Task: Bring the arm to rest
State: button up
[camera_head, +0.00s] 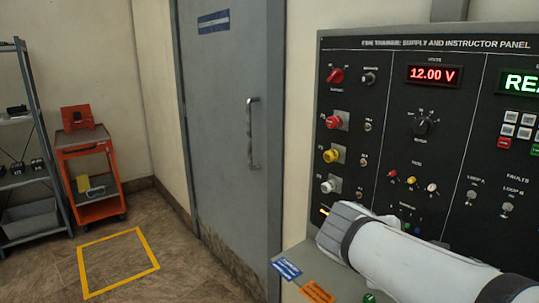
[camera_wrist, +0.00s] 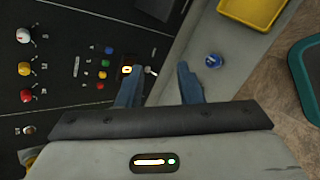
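My gripper (camera_wrist: 158,84) shows in the wrist view with its two blue fingers apart and nothing held between them. A small toggle switch (camera_wrist: 151,71) and an amber-lit indicator (camera_wrist: 127,70) on the black panel appear just beyond and between the fingers; I cannot tell whether a finger touches the panel. In the head view, my white arm reaches in from the lower right, in front of the lower part of the supply and instructor panel (camera_head: 435,150). My fingers are hidden there. The red display (camera_head: 433,74) reads 12.00 V.
A blue knob (camera_wrist: 212,60) and a yellow tray (camera_wrist: 254,12) lie beside the panel in the wrist view. A grey door (camera_head: 228,130), an orange cart (camera_head: 88,165) and a shelf (camera_head: 38,180) stand left. Floor around the yellow-taped square (camera_head: 150,250) is clear.

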jog(key=s+a+f+m+g+y+p, duration=0.2)
jog(key=s+a+m+y+p, duration=0.5)
jog(key=m, duration=0.5)
jog(key=shift+a+f+m+g+y+p, duration=0.2)
jog(key=shift+a+m+g+y+p, duration=0.15)
jog(key=shift+a+y, duration=0.75)
jog(key=shift+o, duration=0.4)
jog(key=shift+a, duration=0.1)
dwell(1.7)
